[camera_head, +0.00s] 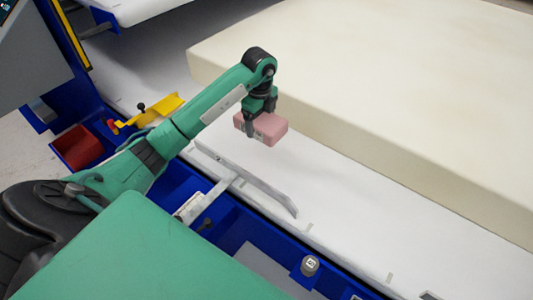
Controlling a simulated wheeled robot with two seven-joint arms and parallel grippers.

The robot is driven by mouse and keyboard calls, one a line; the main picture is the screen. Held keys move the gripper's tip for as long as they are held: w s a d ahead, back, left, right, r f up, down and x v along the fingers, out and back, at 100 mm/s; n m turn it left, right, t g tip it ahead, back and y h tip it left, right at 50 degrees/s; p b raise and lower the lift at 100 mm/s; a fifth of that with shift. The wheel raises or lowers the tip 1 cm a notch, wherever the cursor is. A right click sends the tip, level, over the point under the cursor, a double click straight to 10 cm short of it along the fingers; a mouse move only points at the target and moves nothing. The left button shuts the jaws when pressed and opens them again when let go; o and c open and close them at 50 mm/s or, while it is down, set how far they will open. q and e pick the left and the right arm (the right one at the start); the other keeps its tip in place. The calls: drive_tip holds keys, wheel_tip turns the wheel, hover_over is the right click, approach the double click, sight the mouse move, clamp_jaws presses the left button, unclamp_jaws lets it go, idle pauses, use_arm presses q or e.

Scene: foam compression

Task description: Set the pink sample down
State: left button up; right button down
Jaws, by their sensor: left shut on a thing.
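The pink sample (271,128) is a small block with rounded edges, in the upper middle of the head view. My left gripper (256,130) is shut on it, with a dark finger across its near side. The sample appears to be held above the white surface (325,183); the exact gap cannot be told. The far finger is mostly hidden behind the sample and the wrist. My right gripper is not in view.
A large cream foam block (390,70) lies just beyond the sample. A grey metal bar (262,190) runs along the near edge. A yellow part (165,106) and red bin (78,148) are at left. White surface between bar and foam is clear.

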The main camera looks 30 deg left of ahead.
sight(261, 159)
use_arm(q)
wheel_tip(261, 159, down, 14)
drive_tip(key=shift+f+p, duration=0.1)
drive_tip(key=shift+p, duration=0.95)
drive_tip(key=o, duration=0.9)
wheel_tip(261, 159, up, 12)
drive_tip(key=b, duration=0.2)
drive_tip(key=shift+b, duration=0.3)
